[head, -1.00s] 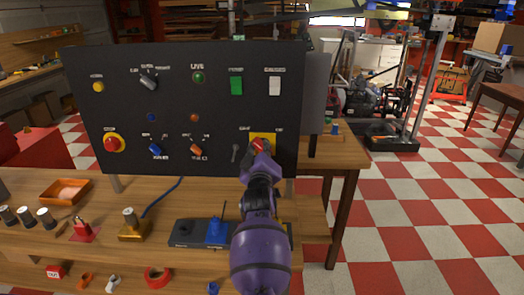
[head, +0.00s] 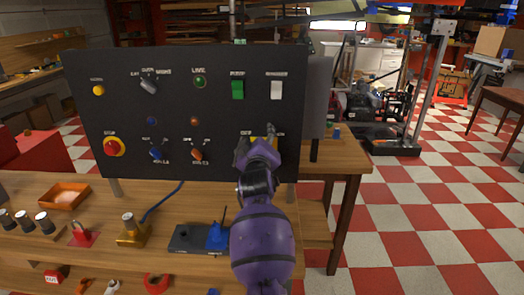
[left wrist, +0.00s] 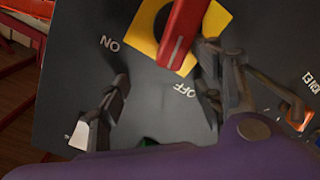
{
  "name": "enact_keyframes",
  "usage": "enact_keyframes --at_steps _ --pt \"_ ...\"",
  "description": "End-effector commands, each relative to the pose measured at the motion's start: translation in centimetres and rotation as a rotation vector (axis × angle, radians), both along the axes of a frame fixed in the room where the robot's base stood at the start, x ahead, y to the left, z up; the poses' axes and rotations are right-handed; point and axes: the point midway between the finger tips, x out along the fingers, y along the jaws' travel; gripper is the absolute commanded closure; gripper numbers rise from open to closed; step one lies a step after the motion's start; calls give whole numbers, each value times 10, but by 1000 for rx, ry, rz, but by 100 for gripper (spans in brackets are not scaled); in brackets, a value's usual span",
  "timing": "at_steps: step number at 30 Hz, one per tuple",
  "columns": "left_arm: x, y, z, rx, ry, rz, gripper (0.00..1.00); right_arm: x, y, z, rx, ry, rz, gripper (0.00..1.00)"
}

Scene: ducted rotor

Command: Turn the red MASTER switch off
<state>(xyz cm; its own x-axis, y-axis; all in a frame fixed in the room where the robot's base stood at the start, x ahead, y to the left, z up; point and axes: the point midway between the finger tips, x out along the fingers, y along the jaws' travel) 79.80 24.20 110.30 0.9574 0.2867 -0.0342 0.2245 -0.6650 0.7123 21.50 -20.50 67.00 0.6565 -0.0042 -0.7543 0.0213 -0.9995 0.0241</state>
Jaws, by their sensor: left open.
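The red MASTER switch handle (left wrist: 184,30) sits on a yellow plate (left wrist: 218,18) on the black panel in the left wrist view. Its visible end lies between the upside-down ON and OFF labels, closer to OFF. My right gripper is not in view.
The black panel (head: 220,120) also carries a red stop button (head: 113,146), a green switch (head: 237,89), a white switch (head: 276,90) and several knobs. A wooden bench (head: 150,190) below holds a blue-and-grey device (head: 216,237) and an orange tray (head: 63,196).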

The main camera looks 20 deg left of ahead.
Motion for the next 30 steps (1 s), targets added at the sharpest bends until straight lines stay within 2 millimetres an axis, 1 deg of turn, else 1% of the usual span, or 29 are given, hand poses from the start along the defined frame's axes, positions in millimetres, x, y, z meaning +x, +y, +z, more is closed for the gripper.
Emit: enact_keyframes --at_steps 1,3,16,19,20,23,26,27,29,30 --pt "3 -11 40 0 -55 -15 61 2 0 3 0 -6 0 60" --pt "3 -10 46 -1 -51 -15 61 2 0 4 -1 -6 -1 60" --pt "3 -8 44 0 -32 -11 61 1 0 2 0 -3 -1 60" --pt "1 -4 45 42 -22 -9 61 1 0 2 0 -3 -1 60" --pt "0 -3 45 68 -16 -8 61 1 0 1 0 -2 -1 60" --pt "-5 3 46 218 24 -4 61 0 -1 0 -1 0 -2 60" --pt "-15 2 38 447 93 -3 61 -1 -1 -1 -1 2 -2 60" --pt "-21 0 30 548 127 -3 61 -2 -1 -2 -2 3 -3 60" --pt "-30 -6 17 692 173 -5 61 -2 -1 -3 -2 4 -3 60" --pt "-37 -10 7 780 201 -7 61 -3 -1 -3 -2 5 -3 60"
